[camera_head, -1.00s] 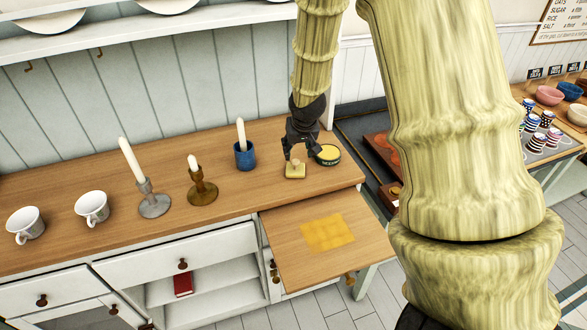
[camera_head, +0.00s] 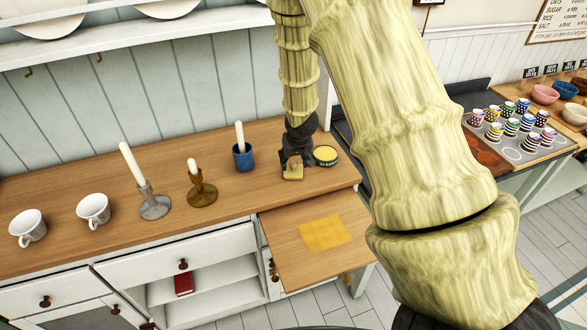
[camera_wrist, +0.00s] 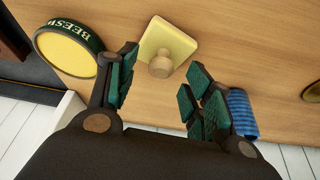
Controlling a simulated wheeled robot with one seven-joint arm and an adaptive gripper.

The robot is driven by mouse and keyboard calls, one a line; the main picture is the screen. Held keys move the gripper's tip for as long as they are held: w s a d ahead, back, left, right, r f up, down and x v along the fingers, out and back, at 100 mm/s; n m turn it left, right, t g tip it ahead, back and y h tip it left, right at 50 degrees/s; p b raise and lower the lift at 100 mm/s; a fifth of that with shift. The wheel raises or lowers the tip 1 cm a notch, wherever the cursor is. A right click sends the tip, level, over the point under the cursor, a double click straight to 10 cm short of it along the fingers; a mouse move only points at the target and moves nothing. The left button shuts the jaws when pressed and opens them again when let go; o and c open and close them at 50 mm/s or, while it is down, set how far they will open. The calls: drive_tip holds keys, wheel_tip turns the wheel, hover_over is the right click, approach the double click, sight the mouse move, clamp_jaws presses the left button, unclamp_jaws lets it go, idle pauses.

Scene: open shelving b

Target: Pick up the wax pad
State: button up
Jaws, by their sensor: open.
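The wax pad (camera_head: 292,173) is a small pale yellow square with a round wooden knob, lying on the wooden counter top near its right end. In the wrist view the pad (camera_wrist: 179,42) lies just beyond my fingertips, its knob (camera_wrist: 161,65) in line with the gap between them. My gripper (camera_head: 294,162) points down over the pad and partly hides it. In the wrist view my gripper (camera_wrist: 160,80) is open and empty, with a finger on each side of the gap.
A round beeswax tin (camera_head: 326,155) stands close to the right of the pad. A blue cup with a candle (camera_head: 243,157) is to the left, then brass (camera_head: 202,192) and grey (camera_head: 154,206) candlesticks and white mugs (camera_head: 93,208). A pulled-out board (camera_head: 285,258) bears a yellow cloth-like square (camera_head: 326,234).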

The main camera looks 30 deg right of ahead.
sight(294, 171)
drive_tip(key=shift+p+x, duration=0.3)
drive_tip(key=shift+x, duration=0.95)
drive_tip(key=shift+c, duration=0.4)
clamp_jaws()
